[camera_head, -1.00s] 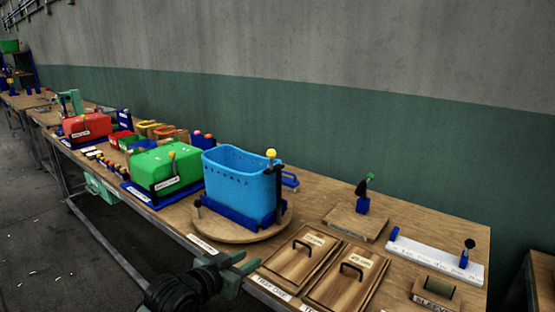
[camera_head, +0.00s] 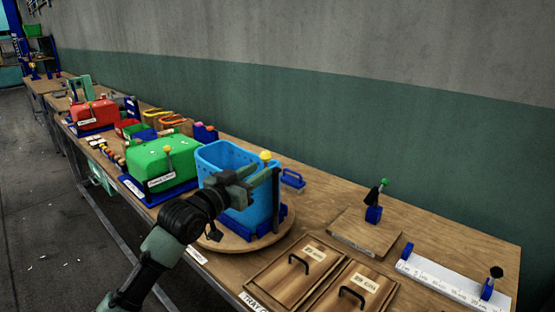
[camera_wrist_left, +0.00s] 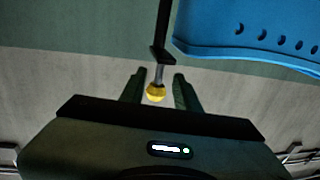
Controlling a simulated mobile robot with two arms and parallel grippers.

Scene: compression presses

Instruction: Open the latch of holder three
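A blue perforated basket (camera_head: 219,158) stands in a dark blue holder (camera_head: 243,226) on a round wooden board. A dark upright post (camera_head: 276,200) stands at the basket's right side, with a yellow knob (camera_head: 265,156) near its top. I cannot read which holder is number three. My left gripper (camera_head: 255,178) is in front of the basket, close to the knob. In the left wrist view the gripper (camera_wrist_left: 159,88) is open. The yellow knob (camera_wrist_left: 156,93) shows between its fingers, with a visible gap on each side. My right gripper is not in view.
A green box (camera_head: 160,165) with a lever and a red box (camera_head: 95,115) stand to the left. Wooden tray lids (camera_head: 293,266) with handles lie at the front right.

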